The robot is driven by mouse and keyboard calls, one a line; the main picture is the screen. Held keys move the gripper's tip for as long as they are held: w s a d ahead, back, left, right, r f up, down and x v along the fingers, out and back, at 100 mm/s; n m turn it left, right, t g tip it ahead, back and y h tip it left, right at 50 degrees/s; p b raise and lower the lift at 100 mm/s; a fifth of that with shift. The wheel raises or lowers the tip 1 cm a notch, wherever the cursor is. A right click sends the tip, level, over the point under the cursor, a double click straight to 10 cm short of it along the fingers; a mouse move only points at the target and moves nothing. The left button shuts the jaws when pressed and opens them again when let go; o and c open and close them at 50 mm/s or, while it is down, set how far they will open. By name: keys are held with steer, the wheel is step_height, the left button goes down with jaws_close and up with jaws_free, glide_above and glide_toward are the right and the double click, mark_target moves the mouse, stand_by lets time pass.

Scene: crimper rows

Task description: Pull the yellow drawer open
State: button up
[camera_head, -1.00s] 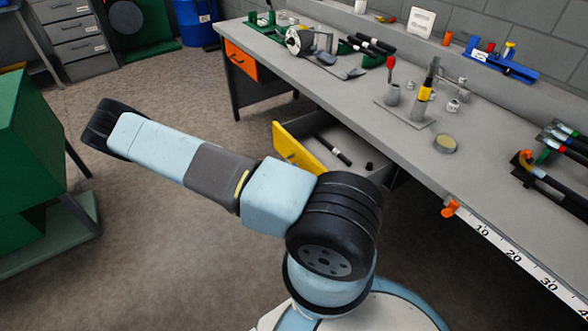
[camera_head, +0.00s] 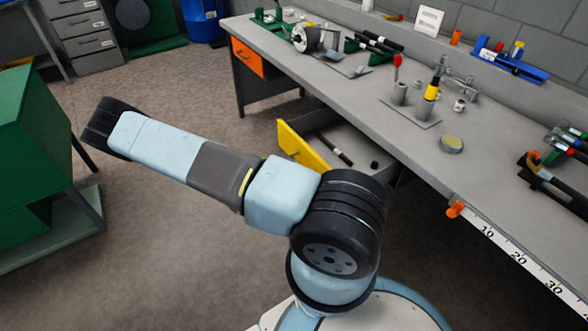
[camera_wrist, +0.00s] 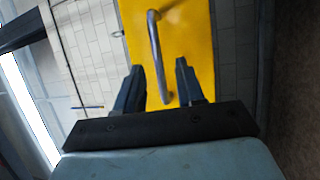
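The yellow drawer (camera_head: 300,147) stands out from under the grey workbench in the head view, pulled open, with its inside showing. A dark rod (camera_head: 334,149) and a small dark piece lie in it. In the wrist view its yellow front (camera_wrist: 187,30) fills the upper middle, with a grey bar handle (camera_wrist: 155,45) running nearly upright across it. My gripper (camera_wrist: 160,78) has its two dark fingers apart, and the handle's lower end shows between them. I cannot tell whether they touch it. The gripper is hidden behind my arm in the head view.
The workbench (camera_head: 345,90) carries several tools and a yellow-banded tool (camera_head: 432,90). An orange drawer (camera_head: 247,57) sits shut at its far end. A green cabinet (camera_head: 35,130) stands at the left. The floor (camera_head: 180,110) between is clear.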

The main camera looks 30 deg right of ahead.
steer(key=v, duration=1)
steer(key=shift+a, duration=0.25)
steer(key=shift+w+f, duration=0.1)
steer(key=s+a+r+n+t+y, duration=0.15)
steer(key=r+y, duration=0.55)
steer(key=r, duration=0.9)
steer(key=s+a+r+t+y, duration=0.15)
steer(key=r+y, duration=0.55)
steer(key=r, duration=0.8)
steer(key=s+a+r+n+t+y, duration=0.1)
steer(key=s+r+n+t+y, duration=0.3)
steer(key=s+r+t, duration=0.6)
steer(key=s+f+v, duration=0.1)
steer(key=s+v, duration=0.1)
steer(key=v, duration=1.1)
steer(key=shift+s+f, duration=0.2)
steer(key=shift+s, duration=0.1)
